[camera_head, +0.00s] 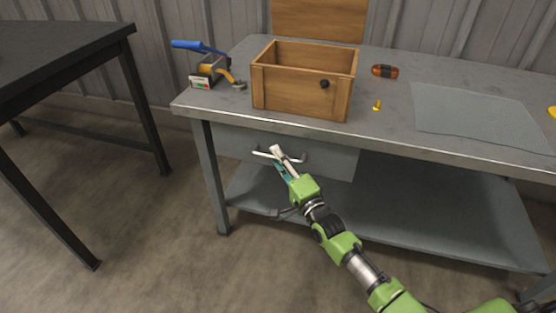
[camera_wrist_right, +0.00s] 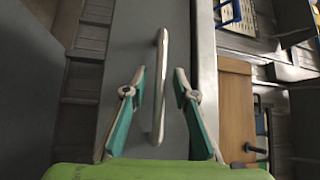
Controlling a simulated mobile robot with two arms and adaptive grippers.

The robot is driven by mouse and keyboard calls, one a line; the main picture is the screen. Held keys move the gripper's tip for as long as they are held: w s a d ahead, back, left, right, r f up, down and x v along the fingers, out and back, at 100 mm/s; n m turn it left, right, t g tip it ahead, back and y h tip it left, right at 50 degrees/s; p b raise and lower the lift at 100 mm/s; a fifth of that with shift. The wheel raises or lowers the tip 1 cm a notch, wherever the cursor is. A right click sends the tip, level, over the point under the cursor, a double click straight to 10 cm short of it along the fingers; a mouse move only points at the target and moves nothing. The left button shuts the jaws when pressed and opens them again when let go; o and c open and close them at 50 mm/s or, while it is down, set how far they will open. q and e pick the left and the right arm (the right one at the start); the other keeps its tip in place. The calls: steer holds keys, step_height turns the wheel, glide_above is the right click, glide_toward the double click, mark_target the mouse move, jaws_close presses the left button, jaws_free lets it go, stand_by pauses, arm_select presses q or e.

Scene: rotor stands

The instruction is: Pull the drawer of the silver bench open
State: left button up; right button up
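The silver bench (camera_head: 395,130) has a grey drawer (camera_head: 335,160) under its top at the left, which appears shut. Its metal bar handle (camera_head: 296,158) is on the drawer front. My right gripper (camera_head: 278,152) is at the handle, its fingers covering part of it. In the right wrist view the handle (camera_wrist_right: 160,90) runs lengthwise between the two spread fingers of my right gripper (camera_wrist_right: 159,75), with gaps on both sides. The drawer front (camera_wrist_right: 125,60) lies behind it. My left gripper is not in view.
On the bench top are a wooden box (camera_head: 300,97), a blue-handled tool (camera_head: 200,47), a red-brown object (camera_head: 384,71), a small yellow piece (camera_head: 377,105) and a grey mat (camera_head: 475,115). A dark table (camera_head: 60,55) stands left. The floor before the drawer's left side is clear.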

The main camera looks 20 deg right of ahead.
steer(key=shift+w, duration=0.2)
steer(key=shift+c, duration=0.2)
jaws_close()
steer(key=shift+s+a, duration=0.1)
